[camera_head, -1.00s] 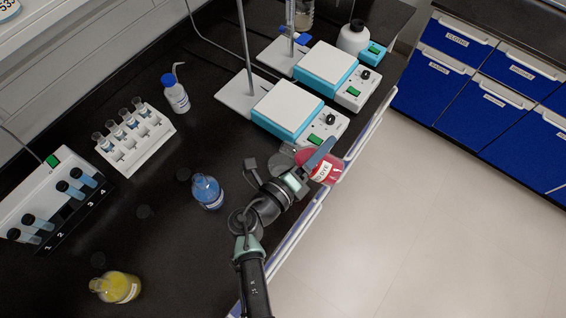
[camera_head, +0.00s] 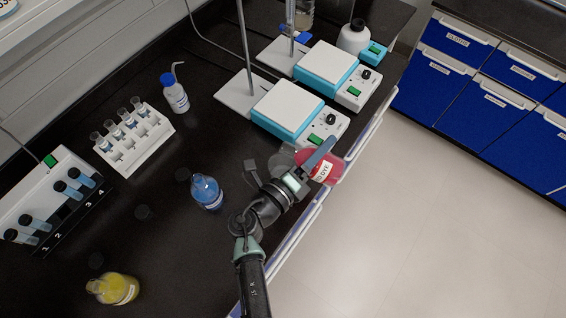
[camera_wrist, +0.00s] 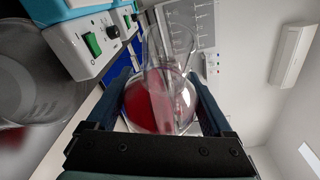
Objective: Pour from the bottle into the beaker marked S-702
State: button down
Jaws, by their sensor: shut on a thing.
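My gripper (camera_head: 312,163) is shut on a bottle of red liquid (camera_head: 327,168) with a white label, near the bench's right edge. The wrist view shows the bottle (camera_wrist: 150,105) between the two fingers, its clear neck pointing away from the camera and the red liquid lying to one side. A clear glass beaker (camera_head: 281,163) stands on the bench just left of the held bottle, partly hidden by my arm. It also shows large at the left of the wrist view (camera_wrist: 35,80). I cannot read a marking on it.
Two hotplate stirrers (camera_head: 287,112) stand just behind the gripper. A blue-liquid bottle (camera_head: 207,192) and a yellow-liquid bottle (camera_head: 117,289) stand on the black bench. A tube rack (camera_head: 135,140), a wash bottle (camera_head: 175,95) and a tube block (camera_head: 55,205) are further left.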

jog(key=shift+d+f+n+t+h, duration=0.1)
jog(key=shift+d+n+t+h, duration=0.2)
jog(key=shift+n, duration=0.6)
dwell(2.1)
jog(key=shift+a+f+n, duration=0.1)
jog(key=shift+n, duration=0.5)
dwell(1.9)
